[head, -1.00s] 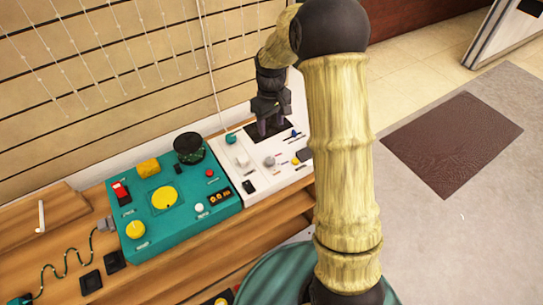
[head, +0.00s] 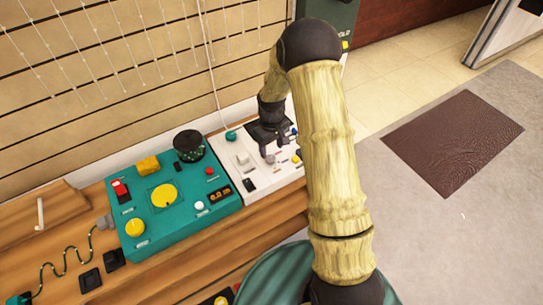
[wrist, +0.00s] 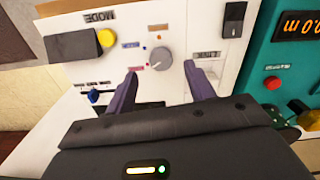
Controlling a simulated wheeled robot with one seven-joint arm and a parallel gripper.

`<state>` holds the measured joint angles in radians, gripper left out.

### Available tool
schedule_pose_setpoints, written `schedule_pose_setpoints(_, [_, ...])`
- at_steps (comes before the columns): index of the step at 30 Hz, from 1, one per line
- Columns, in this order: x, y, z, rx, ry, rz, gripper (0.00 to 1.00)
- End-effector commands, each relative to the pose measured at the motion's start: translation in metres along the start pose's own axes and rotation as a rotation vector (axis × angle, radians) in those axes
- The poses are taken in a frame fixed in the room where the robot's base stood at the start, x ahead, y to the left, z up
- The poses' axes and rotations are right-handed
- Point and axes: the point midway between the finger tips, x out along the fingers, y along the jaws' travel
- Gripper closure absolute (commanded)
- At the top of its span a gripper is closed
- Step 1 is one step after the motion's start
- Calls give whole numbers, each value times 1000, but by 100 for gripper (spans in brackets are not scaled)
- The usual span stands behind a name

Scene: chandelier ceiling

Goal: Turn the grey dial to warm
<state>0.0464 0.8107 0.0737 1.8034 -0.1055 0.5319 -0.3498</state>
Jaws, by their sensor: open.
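The grey dial (wrist: 161,57) is a round knob on the white panel (wrist: 205,20). In the wrist view a blue label and a red label sit to its left; their words are too small to read. A small light mark on the dial seems to point down-left, near the red label. My gripper (wrist: 160,72) is open, with one purple finger on each side below the dial in the picture. I cannot tell whether either finger touches it. In the head view my gripper (head: 273,148) hangs over the white panel and partly hides it.
A yellow button (wrist: 106,38), a blue knob (wrist: 94,96) and a black switch (wrist: 234,19) are around the dial. A teal console (head: 150,225) with a black cup (head: 188,146) stands left of the white panel on the wooden bench. The floor at right is open.

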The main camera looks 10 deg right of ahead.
Motion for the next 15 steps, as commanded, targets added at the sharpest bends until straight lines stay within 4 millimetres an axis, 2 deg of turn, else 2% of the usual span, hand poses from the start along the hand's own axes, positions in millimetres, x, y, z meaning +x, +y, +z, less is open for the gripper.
schedule_pose_setpoints(1, [11,0,0,0,-3,-1,46])
schedule_pose_setpoints(6, [37,0,0,0,-2,-1,46])
schedule_pose_setpoints(10, [48,0,0,0,-1,0,46])
schedule_pose_setpoints(15, [51,0,0,0,1,0,46])
